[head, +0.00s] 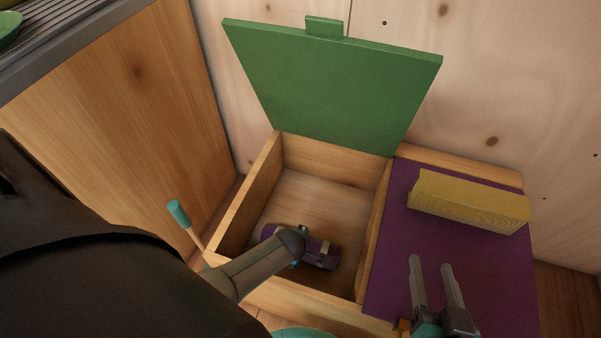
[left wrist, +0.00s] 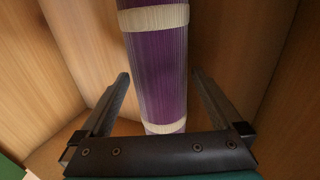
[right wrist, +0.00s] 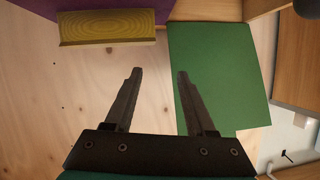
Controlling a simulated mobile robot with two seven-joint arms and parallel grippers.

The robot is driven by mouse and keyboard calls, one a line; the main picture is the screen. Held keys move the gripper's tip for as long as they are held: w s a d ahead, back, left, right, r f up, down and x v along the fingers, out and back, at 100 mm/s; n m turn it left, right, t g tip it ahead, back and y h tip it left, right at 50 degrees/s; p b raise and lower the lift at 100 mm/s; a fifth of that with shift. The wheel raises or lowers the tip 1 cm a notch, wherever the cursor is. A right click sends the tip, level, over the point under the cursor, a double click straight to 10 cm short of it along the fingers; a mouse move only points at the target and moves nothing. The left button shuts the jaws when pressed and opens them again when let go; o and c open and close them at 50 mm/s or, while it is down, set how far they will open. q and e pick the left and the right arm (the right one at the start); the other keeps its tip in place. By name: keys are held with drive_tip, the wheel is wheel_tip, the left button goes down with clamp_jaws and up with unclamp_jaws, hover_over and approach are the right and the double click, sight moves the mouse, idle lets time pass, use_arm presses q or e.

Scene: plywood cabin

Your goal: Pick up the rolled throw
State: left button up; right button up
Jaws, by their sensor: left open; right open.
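The rolled throw (head: 322,255) is a purple roll with pale bands, lying on the floor of the open wooden box. My left arm partly covers it in the head view. In the left wrist view the throw (left wrist: 160,75) runs lengthwise between the two fingers. My left gripper (head: 298,260) is down inside the box at the throw, its fingers apart on either side of it. It is open, and I cannot tell if a finger touches the throw. My right gripper (head: 430,263) is open and empty above the purple top beside the box.
The box (head: 238,203) has its green lid (head: 335,85) raised against the plywood wall. A teal-tipped handle (head: 178,213) stands at the box's left.

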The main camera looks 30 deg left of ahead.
use_arm(q)
drive_tip(key=shift+w+f+b, duration=0.25)
drive_tip(key=shift+f+b, duration=0.15)
drive_tip(key=shift+f, duration=0.1)
drive_tip(key=shift+w+a+f, duration=0.1)
drive_tip(key=shift+f, duration=0.15)
use_arm(e)
drive_tip(key=shift+s+a+r+m+t+y, duration=0.25)
drive_tip(key=shift+a+r+t, duration=0.2)
drive_tip(key=shift+t, duration=0.25)
drive_tip(key=shift+s+a+r+m+t+y, duration=0.15)
drive_tip(key=shift+a+r+t+y, duration=0.25)
drive_tip(key=shift+t, duration=0.3)
use_arm(q)
drive_tip(key=shift+c, duration=0.2)
drive_tip(key=c, duration=1.4)
drive_tip(key=shift+c, duration=0.2)
drive_tip(key=shift+r, duration=0.15)
use_arm(e)
drive_tip(key=shift+w+d+f+h, duration=0.1)
drive_tip(key=shift+d+h, duration=0.05)
drive_tip(key=shift+h, duration=0.1)
